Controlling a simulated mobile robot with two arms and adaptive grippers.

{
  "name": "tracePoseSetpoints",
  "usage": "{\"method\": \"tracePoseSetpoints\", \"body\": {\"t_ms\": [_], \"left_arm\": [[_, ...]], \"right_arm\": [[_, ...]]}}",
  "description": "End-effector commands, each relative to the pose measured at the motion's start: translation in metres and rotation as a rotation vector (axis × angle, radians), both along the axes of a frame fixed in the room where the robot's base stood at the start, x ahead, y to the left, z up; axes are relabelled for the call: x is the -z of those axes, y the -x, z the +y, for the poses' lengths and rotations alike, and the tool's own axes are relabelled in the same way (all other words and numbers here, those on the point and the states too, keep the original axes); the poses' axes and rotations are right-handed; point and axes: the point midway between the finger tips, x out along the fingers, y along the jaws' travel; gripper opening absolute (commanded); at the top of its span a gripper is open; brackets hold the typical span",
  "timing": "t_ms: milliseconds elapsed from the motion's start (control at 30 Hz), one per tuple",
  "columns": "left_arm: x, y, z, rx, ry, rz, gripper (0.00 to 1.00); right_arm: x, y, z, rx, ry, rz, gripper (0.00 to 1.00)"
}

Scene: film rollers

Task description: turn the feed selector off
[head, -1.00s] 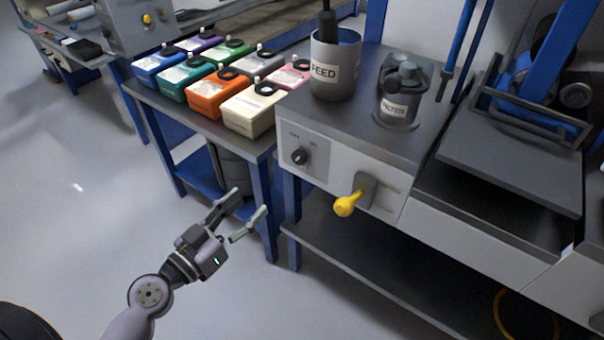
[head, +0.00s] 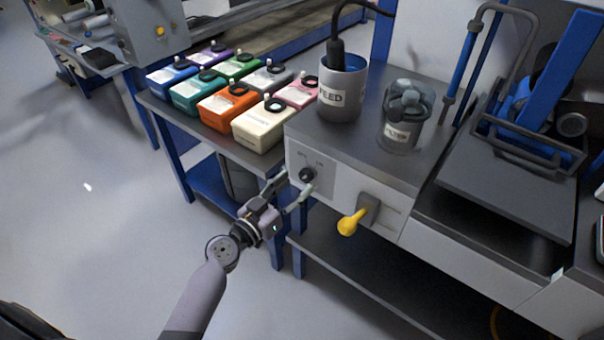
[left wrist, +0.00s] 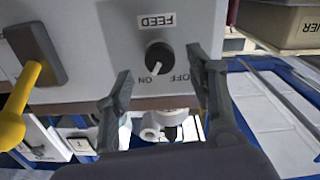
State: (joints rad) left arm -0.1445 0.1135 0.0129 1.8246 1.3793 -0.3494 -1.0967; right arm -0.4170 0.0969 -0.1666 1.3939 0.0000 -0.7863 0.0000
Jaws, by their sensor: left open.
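The feed selector is a small black knob (head: 307,175) on the grey front panel of the machine, beside OFF and ON labels. In the left wrist view, which is upside down, the knob (left wrist: 159,58) lies under a FEED label (left wrist: 156,20). Its white mark points toward ON rather than OFF. My left gripper (head: 291,187) is open and empty, just in front of the panel. In the left wrist view its two fingers (left wrist: 161,85) are spread to either side of the knob, apparently short of touching it. My right gripper is out of view.
A yellow-handled lever (head: 350,222) sticks out of the same panel, right of the knob. Several coloured boxes (head: 262,128) fill the bench to the left. Open floor lies left.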

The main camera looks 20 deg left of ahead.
Motion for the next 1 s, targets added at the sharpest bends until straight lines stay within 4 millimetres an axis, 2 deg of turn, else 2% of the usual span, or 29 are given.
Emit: {"method": "tracePoseSetpoints", "body": {"t_ms": [100,233,600,1000], "left_arm": [[-0.002,-0.019,-0.007,0.000,0.002,0.000,0.51],[-0.001,-0.030,-0.011,0.000,0.000,-0.001,0.51],[0.000,-0.035,-0.013,0.000,-0.001,0.001,0.51],[0.000,-0.035,-0.013,0.000,-0.001,0.000,0.25]], "right_arm": [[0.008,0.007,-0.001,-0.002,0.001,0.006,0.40],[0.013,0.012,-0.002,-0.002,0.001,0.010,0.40],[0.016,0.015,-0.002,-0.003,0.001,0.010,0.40],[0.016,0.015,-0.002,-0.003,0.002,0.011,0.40]]}}
